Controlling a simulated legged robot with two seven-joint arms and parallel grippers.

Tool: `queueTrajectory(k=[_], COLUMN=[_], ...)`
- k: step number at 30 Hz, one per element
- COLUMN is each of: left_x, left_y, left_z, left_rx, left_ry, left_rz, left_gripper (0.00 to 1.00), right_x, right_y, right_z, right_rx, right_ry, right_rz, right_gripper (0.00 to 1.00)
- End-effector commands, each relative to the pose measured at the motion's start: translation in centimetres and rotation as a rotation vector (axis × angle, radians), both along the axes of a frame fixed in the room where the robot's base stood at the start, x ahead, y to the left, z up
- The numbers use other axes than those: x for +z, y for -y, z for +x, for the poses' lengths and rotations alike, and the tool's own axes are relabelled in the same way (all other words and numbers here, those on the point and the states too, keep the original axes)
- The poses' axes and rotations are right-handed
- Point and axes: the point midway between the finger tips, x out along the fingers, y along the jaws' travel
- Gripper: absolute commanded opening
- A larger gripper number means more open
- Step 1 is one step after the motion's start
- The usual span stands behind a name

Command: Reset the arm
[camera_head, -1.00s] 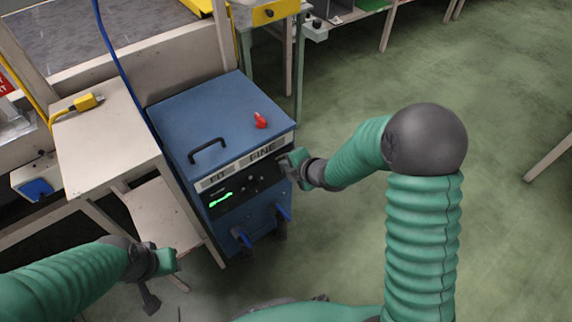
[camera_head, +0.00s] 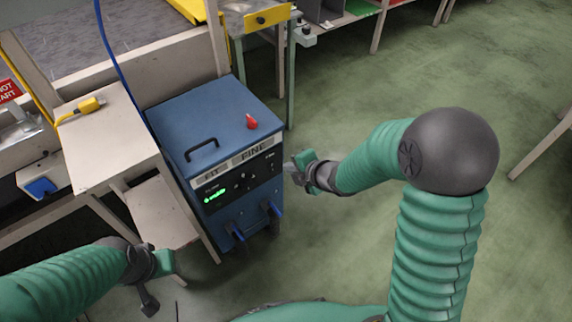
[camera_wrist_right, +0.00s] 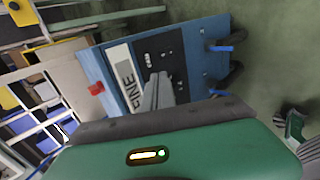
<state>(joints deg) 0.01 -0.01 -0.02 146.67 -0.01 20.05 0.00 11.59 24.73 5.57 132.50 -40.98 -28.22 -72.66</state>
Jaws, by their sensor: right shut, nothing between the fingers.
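My right gripper (camera_head: 297,165) is shut and empty, just right of the blue machine (camera_head: 208,108) and apart from it in the head view. In the right wrist view its closed fingers (camera_wrist_right: 157,92) point toward the machine's dark control panel. The panel has knobs, a lit green display (camera_head: 217,197) and a white label strip reading "FINE". My left gripper (camera_head: 157,283) is at the lower left in the head view, below the small beige table. Whether its jaws are open or shut is not clear.
A red knob (camera_head: 251,121) and a black handle (camera_head: 201,148) are on the machine's top. A beige table (camera_head: 105,140) with a yellow plug (camera_head: 88,104) stands to its left. A yellow-topped stand (camera_head: 266,18) is behind.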

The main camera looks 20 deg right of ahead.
Motion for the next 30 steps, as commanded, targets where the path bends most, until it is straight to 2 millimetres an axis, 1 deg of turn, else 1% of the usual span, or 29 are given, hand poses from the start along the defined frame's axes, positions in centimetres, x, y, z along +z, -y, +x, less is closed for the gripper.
queueTrajectory(k=[1, 4, 19, 21, 23, 26, 27, 29, 30], left_x=[0.7, 1.0, 0.9, 0.9, 1.0, 0.9, 0.9, 0.9, 0.9], left_y=[0.0, 0.0, 0.0, 0.0, 0.0, 0.0, 0.0, 0.0, 0.0], left_z=[0.0, 0.0, 0.0, 0.0, 0.0, 0.0, 0.0, 0.0, 0.0], left_rx=[0.000, 0.000, 0.000, 0.000, 0.000, 0.000, 0.000, -0.001, -0.001], left_ry=[0.000, 0.000, -0.001, -0.001, 0.000, -0.001, -0.001, 0.000, 0.000], left_rz=[0.000, 0.000, 0.000, 0.000, 0.000, 0.000, 0.000, 0.000, 0.000], left_gripper=[0.36, 0.36, 0.36, 0.36, 0.36, 0.36, 0.36, 0.36, 0.36], right_x=[1.0, 1.5, 1.6, 1.6, 1.6, 1.5, 1.4, 1.3, 1.2], right_y=[0.2, 0.4, 0.4, 0.6, 1.3, 3.1, 3.7, 4.3, 4.5], right_z=[-0.4, -0.9, -1.1, -1.3, -1.9, -4.5, -6.0, -8.4, -10.1], right_rx=[-0.001, -0.001, -0.001, -0.037, -0.140, -0.450, -0.600, -0.828, -0.972], right_ry=[0.000, -0.001, -0.001, -0.019, -0.068, -0.203, -0.263, -0.347, -0.397], right_rz=[-0.001, 0.001, 0.001, 0.015, 0.057, 0.191, 0.259, 0.366, 0.434], right_gripper=[0.00, 0.00, 0.00, 0.00, 0.00, 0.00, 0.00, 0.00, 0.00])
